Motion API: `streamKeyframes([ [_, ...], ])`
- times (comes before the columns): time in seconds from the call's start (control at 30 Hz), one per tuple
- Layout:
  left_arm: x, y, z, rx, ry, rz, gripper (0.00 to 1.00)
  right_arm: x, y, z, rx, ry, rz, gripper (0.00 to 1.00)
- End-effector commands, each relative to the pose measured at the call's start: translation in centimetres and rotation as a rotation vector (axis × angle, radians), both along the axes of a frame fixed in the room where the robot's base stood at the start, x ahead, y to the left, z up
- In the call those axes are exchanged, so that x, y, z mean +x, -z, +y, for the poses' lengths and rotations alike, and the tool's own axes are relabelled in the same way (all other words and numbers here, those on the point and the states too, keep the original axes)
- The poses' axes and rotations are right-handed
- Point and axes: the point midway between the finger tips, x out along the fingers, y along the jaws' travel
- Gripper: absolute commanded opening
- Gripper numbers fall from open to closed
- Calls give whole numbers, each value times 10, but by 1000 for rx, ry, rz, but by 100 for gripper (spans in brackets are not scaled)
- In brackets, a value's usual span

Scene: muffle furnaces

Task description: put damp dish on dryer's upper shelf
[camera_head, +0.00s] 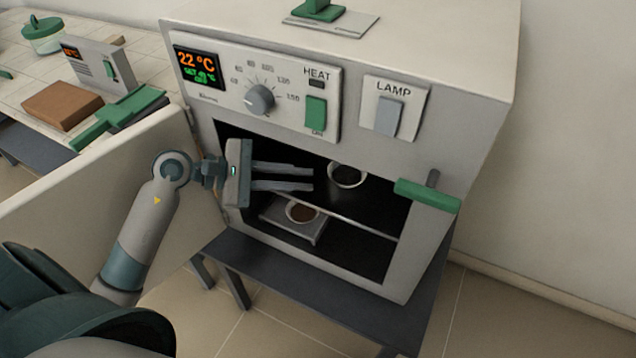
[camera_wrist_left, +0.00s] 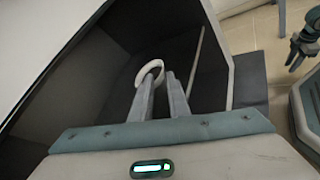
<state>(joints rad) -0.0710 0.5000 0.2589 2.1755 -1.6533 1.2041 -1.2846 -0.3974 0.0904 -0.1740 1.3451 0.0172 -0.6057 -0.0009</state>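The dryer (camera_head: 420,245) is a pale cabinet with its door open to the left. One white dish with dark contents (camera_head: 347,175) appears to stand on the upper shelf (camera_head: 372,205). A second dish with brown contents (camera_head: 303,212) sits on a small grey plate or block (camera_head: 291,230) lower in the chamber. My left gripper (camera_head: 313,178) reaches in through the opening. Its fingers are slightly apart and empty, just left of the upper dish. In the left wrist view, a white dish rim (camera_wrist_left: 149,72) shows at the fingertips. My right gripper seems partly visible there (camera_wrist_left: 297,58), too small to read.
The open door (camera_head: 95,185) stands left, beside my left arm. A green handle (camera_head: 428,194) juts out at the right of the opening. The dark stand (camera_head: 410,325) is below. A bench with a brown block (camera_head: 62,105) and a grey device (camera_head: 90,66) is at the left.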

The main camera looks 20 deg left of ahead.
Motion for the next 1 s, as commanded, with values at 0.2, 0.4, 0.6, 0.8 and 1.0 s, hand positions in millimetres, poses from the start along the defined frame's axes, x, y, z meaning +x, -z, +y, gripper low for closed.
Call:
streamKeyframes([
  [0.2, -9, -5, 12, -1, 1, 0, 15, -4, 2, -4, -7, 4, 29, 31],
  [0.4, -10, -6, 13, -1, 0, 0, 15, -4, 2, -5, -9, 4, 33, 31],
  [0.6, -9, -6, 13, -1, 0, 0, 15, -4, 2, -5, -9, 4, 32, 31],
  [0.8, -9, -6, 13, -6, 0, 0, 15, -3, 1, -5, -9, 4, 31, 31],
  [1.0, -9, -14, 5, -86, -17, 8, 15, 0, 0, -5, -9, 5, 26, 31],
])
